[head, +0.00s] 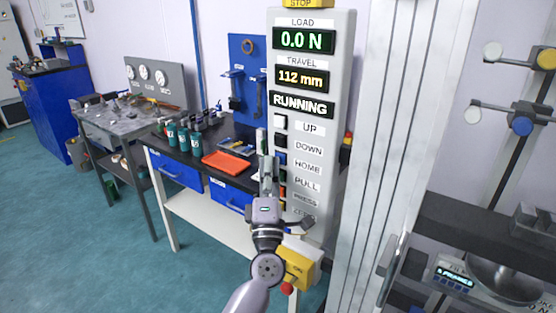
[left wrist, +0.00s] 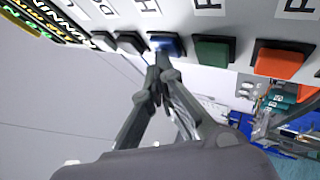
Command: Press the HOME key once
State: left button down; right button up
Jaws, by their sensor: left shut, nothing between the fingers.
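The grey control panel (head: 335,100) stands upright in the head view, with a column of coloured keys beside labels. The blue HOME key (head: 280,158) is partly behind my left gripper (head: 267,160). In the left wrist view the blue key (left wrist: 168,45) sits between a black key (left wrist: 130,42) and a green key (left wrist: 214,50). My left gripper (left wrist: 163,62) is shut and empty, its fingertips right at the lower edge of the blue key. I cannot tell whether they touch it. The display (head: 301,105) reads RUNNING, with travel (head: 301,78) at 112 mm. My right gripper is not in view.
An orange key (left wrist: 281,60) lies beyond the green one. Left of the panel, a workbench (head: 208,205) holds an orange tray (head: 226,162) and teal bottles (head: 183,138). A yellow box with a red button (head: 287,288) is below. A metal column (head: 375,150) stands right.

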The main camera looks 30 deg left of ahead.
pick_arm(q)
jog(key=shift+s, duration=0.2)
jog(key=shift+s+p, duration=0.3)
jog(key=shift+s, duration=0.35)
jog(key=s, duration=0.5)
jog(key=shift+a+p, duration=0.2)
jog(key=shift+p, duration=0.2)
dwell(0.6)
